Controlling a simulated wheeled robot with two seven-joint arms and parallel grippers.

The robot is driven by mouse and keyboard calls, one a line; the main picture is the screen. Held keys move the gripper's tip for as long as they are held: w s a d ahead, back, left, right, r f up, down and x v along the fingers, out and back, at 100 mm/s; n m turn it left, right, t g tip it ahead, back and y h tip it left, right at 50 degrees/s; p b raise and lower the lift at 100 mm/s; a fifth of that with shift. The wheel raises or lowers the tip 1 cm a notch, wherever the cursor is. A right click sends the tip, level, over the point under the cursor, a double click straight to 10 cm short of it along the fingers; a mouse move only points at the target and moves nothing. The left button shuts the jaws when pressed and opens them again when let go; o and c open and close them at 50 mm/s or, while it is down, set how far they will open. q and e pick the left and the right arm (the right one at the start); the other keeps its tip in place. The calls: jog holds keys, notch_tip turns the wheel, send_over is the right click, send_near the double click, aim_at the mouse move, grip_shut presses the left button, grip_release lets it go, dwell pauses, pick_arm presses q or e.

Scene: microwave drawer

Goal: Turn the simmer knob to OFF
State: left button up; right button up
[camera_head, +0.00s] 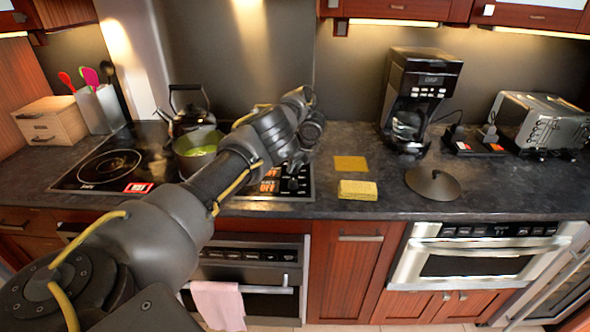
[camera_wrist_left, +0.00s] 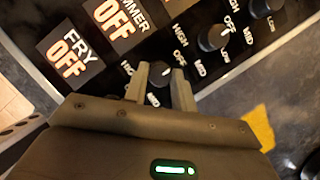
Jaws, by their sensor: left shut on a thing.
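The stove's control panel has orange OFF signs; FRY (camera_wrist_left: 70,57) and SIMMER (camera_wrist_left: 121,18) are readable in the left wrist view. A row of black knobs runs beside them. My left gripper (camera_wrist_left: 161,82) is shut on the knob (camera_wrist_left: 160,70) in line with the SIMMER sign, a finger on either side. The fingers and hand hide part of its dial; HIGH and MID show, and its setting cannot be read surely. The neighbouring knob (camera_wrist_left: 211,38) is free, its white mark towards OFF. In the head view my left gripper (camera_head: 295,165) is over the panel, partly hidden. My right gripper is out of view.
A green-filled pot (camera_head: 190,165) and a kettle (camera_head: 188,112) stand on the cooktop, left of my forearm. A sponge (camera_head: 357,190), a lid (camera_head: 433,184) and a coffee maker (camera_head: 415,90) are to the right. Another free knob (camera_wrist_left: 262,6) is farther along the row.

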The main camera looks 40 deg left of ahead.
pick_arm(q)
jog(key=shift+a+r, duration=0.1)
dwell(0.5)
jog(key=o, duration=1)
jog(key=p+v, duration=1)
jog(key=p, duration=0.6)
jog(key=shift+d+r, duration=0.25)
jog(key=shift+r, duration=0.05)
